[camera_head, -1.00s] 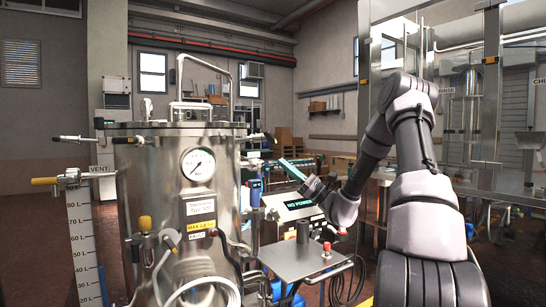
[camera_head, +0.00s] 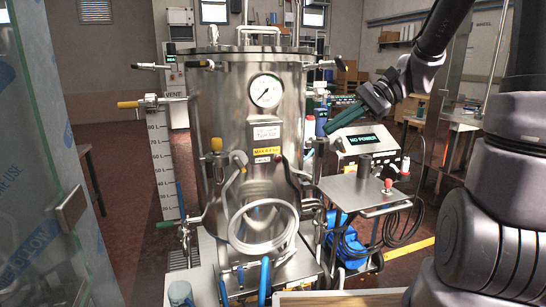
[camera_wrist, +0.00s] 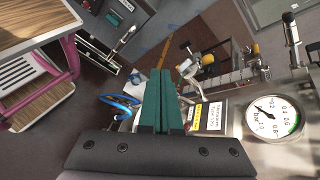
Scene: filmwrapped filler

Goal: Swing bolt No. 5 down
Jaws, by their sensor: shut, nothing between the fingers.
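The steel pressure vessel (camera_head: 255,140) stands upright, with a flat lid (camera_head: 245,49) and a round gauge on its front. Swing bolts stick outward at the lid rim: one on the left (camera_head: 145,66) and one on the right (camera_head: 324,64). I cannot read any bolt numbers, so I cannot tell which is No. 5. In the wrist view, a bolt with a dark tip (camera_wrist: 291,28) shows above the gauge (camera_wrist: 274,118). My gripper (camera_head: 330,129), with green fingers, is right of the vessel, below lid height. Its fingers (camera_wrist: 160,73) are together and empty.
A small steel side table (camera_head: 362,193) with a red knob and a box reading NO POWER (camera_head: 361,139) stand right of the vessel. A yellow-handled valve (camera_head: 130,104) sticks out left. A glass panel (camera_head: 40,170) fills the left edge. A pink-framed cart (camera_wrist: 55,70) shows in the wrist view.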

